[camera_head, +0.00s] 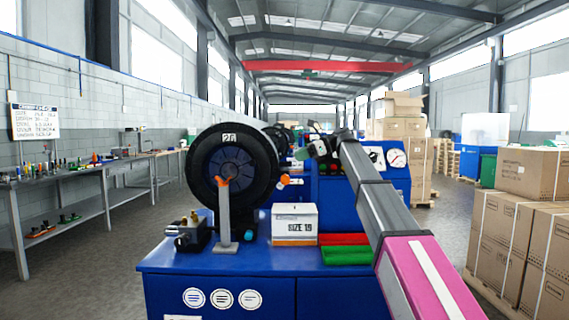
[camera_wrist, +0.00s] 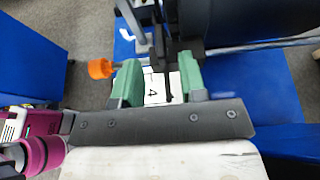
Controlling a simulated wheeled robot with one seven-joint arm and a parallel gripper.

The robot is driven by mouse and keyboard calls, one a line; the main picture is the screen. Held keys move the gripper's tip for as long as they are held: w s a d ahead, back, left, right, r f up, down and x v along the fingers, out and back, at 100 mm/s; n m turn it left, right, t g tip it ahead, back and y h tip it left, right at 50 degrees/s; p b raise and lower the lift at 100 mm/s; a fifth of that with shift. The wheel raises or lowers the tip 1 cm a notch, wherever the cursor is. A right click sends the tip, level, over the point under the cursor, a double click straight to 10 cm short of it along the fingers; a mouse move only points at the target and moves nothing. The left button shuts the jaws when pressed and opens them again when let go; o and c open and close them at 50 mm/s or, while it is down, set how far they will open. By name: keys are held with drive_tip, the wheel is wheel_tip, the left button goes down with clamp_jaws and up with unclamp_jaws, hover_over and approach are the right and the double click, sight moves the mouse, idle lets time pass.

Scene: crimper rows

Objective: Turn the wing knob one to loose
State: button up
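Two orange knob parts show in the head view: a winged one (camera_head: 222,182) on the grey upright in front of the black reel (camera_head: 232,165), and a smaller one (camera_head: 284,180) at the reel's right side. Which is wing knob one I cannot tell. In the wrist view an orange knob (camera_wrist: 101,68) sits on a rod, left of my gripper (camera_wrist: 160,84) and apart from it. My gripper's green fingers stand apart, with a white numbered surface and a dark bar seen between them. In the head view my gripper (camera_head: 320,148) is up at the right of the reel, small and partly hidden.
The blue bench (camera_head: 215,262) carries a white "SIZE 19" box (camera_head: 294,222), a red bin (camera_head: 343,239), a green bin (camera_head: 346,256) and a small dark device (camera_head: 190,234). A blue machine with gauges (camera_head: 397,158) stands behind my arm. Cartons (camera_head: 530,165) stand at the right.

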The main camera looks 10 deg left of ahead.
sight(285, 162)
drive_tip(key=x, duration=0.6)
drive_tip(key=shift+a, duration=0.2)
clamp_jaws()
